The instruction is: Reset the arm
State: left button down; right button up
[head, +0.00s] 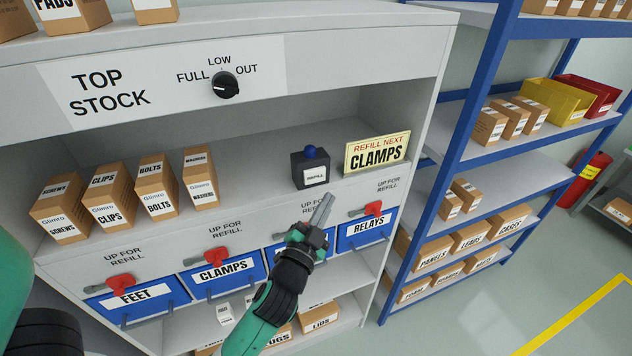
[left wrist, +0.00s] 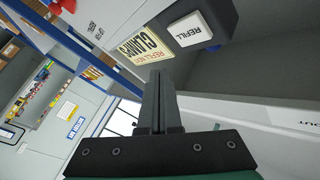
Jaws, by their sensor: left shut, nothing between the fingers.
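My left gripper (head: 324,205) is shut and empty, with its fingers pointing up and away in front of the grey cabinet. In the head view it overlaps the labelled strip above the bins and partly hides one blue bin. The shut fingers also show in the left wrist view (left wrist: 157,105). The dark refill button box (head: 311,172) with a blue button stands on the shelf just above the fingertips, apart from them in the picture. It also appears tilted in the left wrist view (left wrist: 188,30). My right gripper is in neither view.
A REFILL NEXT CLAMPS sign (head: 377,152) stands right of the button box. Several cartons (head: 156,188) line the shelf's left. Blue bins (head: 224,274) with red levers (head: 213,256) sit below. A dial (head: 225,85) is above. A blue rack (head: 447,170) stands right.

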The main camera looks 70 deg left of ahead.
pick_arm(q)
jog(key=shift+d, duration=0.2)
dwell(0.4)
jog(key=w+d+r+t+h+p, duration=0.15)
jog(key=d+r, duration=0.25)
jog(key=r, duration=0.5)
jog(key=w+d+r+n+t+p, duration=0.1)
jog(key=w+d+r+t+p, duration=0.2)
jog(key=r, duration=0.7)
jog(key=w+d+r+t+p, duration=0.1)
jog(key=d+r+t+p, duration=0.2)
jog(key=r, duration=0.6)
jog(key=s+d+r+m+t+h, duration=0.1)
jog(key=s+d+r+t+h, duration=0.1)
jog(key=d+r+h, duration=0.5)
jog(key=s+d+r+m+t+h+p, duration=0.1)
jog(key=s+d+r+m+t+h, duration=0.1)
jog(key=d+r+h, duration=0.5)
notch_tip(320, 180, up, 4)
jog(key=shift+s+d+r+t, duration=0.1)
jog(key=shift+s+d+t, duration=0.4)
jog(key=shift+d+t, duration=0.35)
jog(key=shift+a, duration=0.15)
